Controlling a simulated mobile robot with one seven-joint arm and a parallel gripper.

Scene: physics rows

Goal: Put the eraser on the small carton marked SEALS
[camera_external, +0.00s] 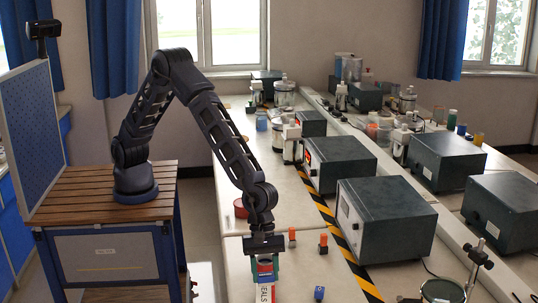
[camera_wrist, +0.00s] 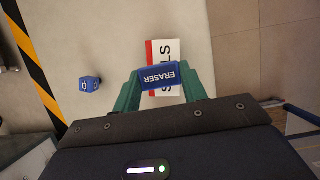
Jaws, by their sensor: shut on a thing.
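My gripper (camera_wrist: 165,88), with green fingers, is shut on the blue eraser (camera_wrist: 158,76), whose white ERASER lettering faces the wrist camera. In the wrist view the white, red-edged carton marked SEALS (camera_wrist: 168,48) shows beyond the eraser, which covers the middle of its face. In the outside view my gripper (camera_external: 264,268) points down at the near end of the bench, with the SEALS carton (camera_external: 265,294) directly below it. The eraser is hard to make out there. I cannot tell whether the eraser touches the carton.
A blue cube (camera_wrist: 90,84) lies beside the carton, also visible in the outside view (camera_external: 319,293). Two orange-red blocks (camera_external: 292,237) (camera_external: 323,244) and a red round dish (camera_external: 241,209) stand farther back. Yellow-black tape (camera_external: 341,238) and grey instrument boxes (camera_external: 385,218) line the right.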

